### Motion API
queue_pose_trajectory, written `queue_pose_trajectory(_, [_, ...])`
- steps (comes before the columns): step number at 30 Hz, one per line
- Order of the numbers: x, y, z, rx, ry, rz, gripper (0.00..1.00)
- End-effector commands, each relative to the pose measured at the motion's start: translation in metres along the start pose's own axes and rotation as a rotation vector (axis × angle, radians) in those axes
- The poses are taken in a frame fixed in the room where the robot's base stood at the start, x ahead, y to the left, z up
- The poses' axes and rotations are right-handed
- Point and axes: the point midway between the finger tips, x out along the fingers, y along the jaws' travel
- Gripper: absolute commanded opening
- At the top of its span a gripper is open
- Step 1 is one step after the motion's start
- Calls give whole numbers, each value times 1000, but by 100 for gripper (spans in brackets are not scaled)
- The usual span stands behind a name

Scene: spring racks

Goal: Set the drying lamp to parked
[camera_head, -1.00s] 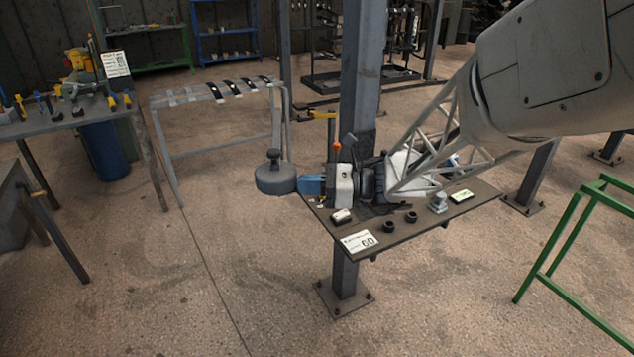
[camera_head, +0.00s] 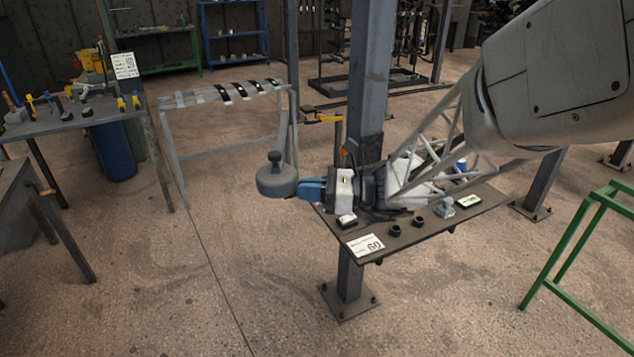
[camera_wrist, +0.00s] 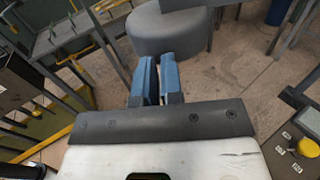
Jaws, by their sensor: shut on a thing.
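A grey, round, drum-like head with a dark knob on top, apparently the drying lamp (camera_head: 277,183), hangs beyond the left end of the small shelf on the post. What supports it is hard to make out. My gripper (camera_head: 311,188), with blue fingers, reaches it from the right, at its side. In the wrist view the lamp (camera_wrist: 170,28) fills the top middle, and the blue fingers of my gripper (camera_wrist: 158,75) are nearly together, pointing at its lower edge. They are shut on a thin part of it, mostly hidden between the fingers.
The dark shelf (camera_head: 405,236), with a numbered card (camera_head: 365,245) and small black parts, lies just below my wrist. Its steel post (camera_head: 370,90) stands close behind. A grey rack (camera_head: 225,150) is at back left, a green frame (camera_head: 570,240) at right. Open floor lies at front left.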

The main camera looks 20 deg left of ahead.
Motion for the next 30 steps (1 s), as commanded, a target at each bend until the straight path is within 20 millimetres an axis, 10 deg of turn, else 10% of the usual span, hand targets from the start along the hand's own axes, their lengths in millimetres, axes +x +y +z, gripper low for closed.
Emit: queue_pose_trajectory(30, [-117, 12, 0, 2, -1, -11, 0])
